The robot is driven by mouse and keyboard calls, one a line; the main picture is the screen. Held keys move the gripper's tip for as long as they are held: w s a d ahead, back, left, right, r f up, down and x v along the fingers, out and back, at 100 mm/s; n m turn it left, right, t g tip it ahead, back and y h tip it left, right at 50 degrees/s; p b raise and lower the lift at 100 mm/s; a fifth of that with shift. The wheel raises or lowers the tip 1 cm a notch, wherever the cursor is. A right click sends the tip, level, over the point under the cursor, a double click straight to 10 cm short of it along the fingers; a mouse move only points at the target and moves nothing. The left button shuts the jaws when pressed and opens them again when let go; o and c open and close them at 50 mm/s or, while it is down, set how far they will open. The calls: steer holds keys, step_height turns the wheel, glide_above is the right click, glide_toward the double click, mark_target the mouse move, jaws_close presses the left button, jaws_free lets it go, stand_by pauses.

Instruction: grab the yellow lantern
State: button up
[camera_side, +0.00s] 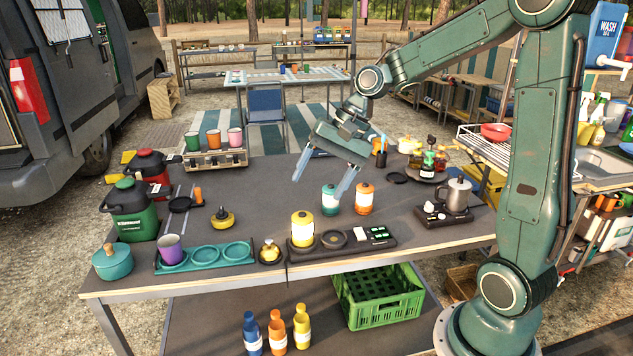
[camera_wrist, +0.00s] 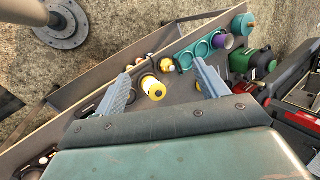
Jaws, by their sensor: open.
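The yellow lantern (camera_side: 302,229), a short cylinder with a white band, stands at the left end of a dark tray near the table's front edge. In the wrist view the yellow lantern (camera_wrist: 153,87) appears in the gap between the fingers, nearer the left one. My gripper (camera_side: 318,187) is open and empty, held above the table, higher than the lantern and farther from the front edge. Both fingers also show in the wrist view (camera_wrist: 163,82). Neither finger appears to touch the lantern.
A teal lantern (camera_side: 330,201) and an orange lantern (camera_side: 364,198) stand just behind it. The dark tray (camera_side: 383,243) also holds a round dish and small boxes. A teal tray (camera_side: 205,257) with a purple cup (camera_side: 171,249) lies left. A kettle (camera_side: 457,194) stands right.

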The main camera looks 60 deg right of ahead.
steer(key=w+d+f+m+t+y, duration=0.1)
steer(key=w+d+f+m+y, duration=0.35)
steer(key=d+f+m, duration=0.35)
steer(key=m+t+y, duration=0.2)
steer(key=m, duration=0.4)
glide_toward(303, 229)
steer(key=d, duration=0.4)
steer(key=shift+s+d+f+m+t+y, duration=0.25)
steer(key=shift+s+d+f+m+t, duration=0.15)
steer(key=shift+d+t, duration=0.15)
steer(key=x, duration=0.8)
steer(key=shift+w+a+f, duration=0.15)
steer(key=shift+a, duration=0.1)
steer(key=shift+a, duration=0.1)
steer(key=shift+x, duration=2.5)
steer(key=shift+f, duration=0.2)
